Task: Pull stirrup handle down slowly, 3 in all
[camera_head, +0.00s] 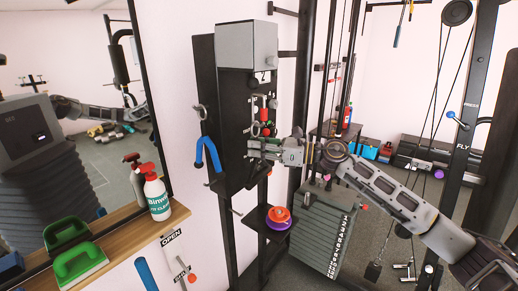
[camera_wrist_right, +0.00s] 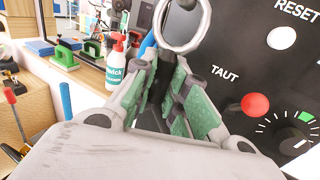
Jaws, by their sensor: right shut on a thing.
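My right gripper (camera_head: 256,149) reaches left to the front of a dark panel on the wall. In the right wrist view its green-padded fingers (camera_wrist_right: 165,82) are closed around a dark, narrow piece. A bright metal ring (camera_wrist_right: 207,38) stands just beyond the fingertips, in line with that piece; I cannot tell whether they are joined, or whether this is the stirrup handle. A small metal-and-black handle-like item (camera_head: 405,268) is low at the right of the cable machine. My left gripper is not in view.
The panel has a red knob (camera_wrist_right: 255,104), a dial and the words RESET and TAUT close beside my fingers. A wooden shelf (camera_head: 120,222) holds a spray bottle (camera_head: 157,198) and a green block (camera_head: 79,262). An orange-and-purple item (camera_head: 279,217) sits below my gripper. A mirror is at left.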

